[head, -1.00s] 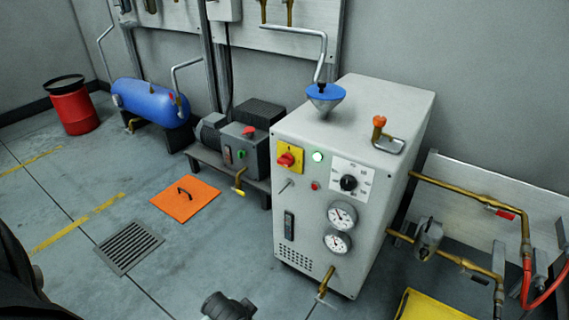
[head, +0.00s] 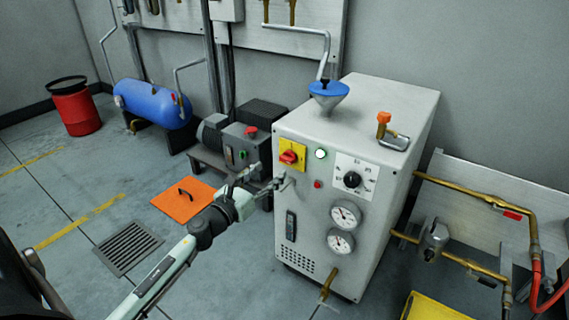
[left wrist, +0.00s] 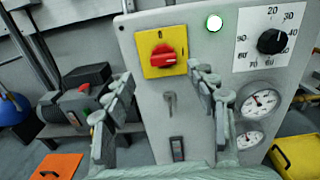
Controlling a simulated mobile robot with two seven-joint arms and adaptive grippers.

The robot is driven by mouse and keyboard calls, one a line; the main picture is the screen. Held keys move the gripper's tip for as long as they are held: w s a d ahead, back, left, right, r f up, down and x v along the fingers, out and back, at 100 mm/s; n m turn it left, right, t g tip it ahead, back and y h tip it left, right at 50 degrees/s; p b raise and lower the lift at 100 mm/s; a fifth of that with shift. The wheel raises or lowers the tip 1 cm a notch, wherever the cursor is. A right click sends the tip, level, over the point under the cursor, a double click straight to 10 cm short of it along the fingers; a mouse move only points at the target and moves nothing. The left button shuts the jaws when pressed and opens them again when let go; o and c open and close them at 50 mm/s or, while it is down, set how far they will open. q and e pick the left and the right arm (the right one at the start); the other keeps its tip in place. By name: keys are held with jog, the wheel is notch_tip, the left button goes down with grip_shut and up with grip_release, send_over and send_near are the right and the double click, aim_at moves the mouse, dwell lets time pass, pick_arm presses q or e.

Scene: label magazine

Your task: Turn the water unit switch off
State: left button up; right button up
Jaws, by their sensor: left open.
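The water unit (head: 345,255) is a tall light-grey cabinet right of centre in the head view. Its red rotary switch (head: 288,157) sits on a yellow plate (head: 299,148) at the front's upper left. In the left wrist view the switch (left wrist: 160,58) has its handle lying roughly level. A lamp (head: 321,154) beside it glows pale green. My left gripper (head: 268,178) is open and empty, below and left of the switch in the head view. In the left wrist view its fingers (left wrist: 162,85) stand apart, below the switch's height. My right gripper is out of view.
A key-like part (left wrist: 170,102) and a dark rocker (left wrist: 177,148) lie below the switch. A black dial (head: 352,180) and two gauges are to its right. A motor unit (head: 243,145) stands left of the cabinet. An orange floor plate (head: 175,200) lies on open floor.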

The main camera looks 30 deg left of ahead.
aim_at(285, 160)
pick_arm(q)
jog(key=shift+m, duration=0.5)
jog(key=w, duration=0.8)
jog(key=shift+d+p, duration=0.3)
jog(key=c, duration=1.2)
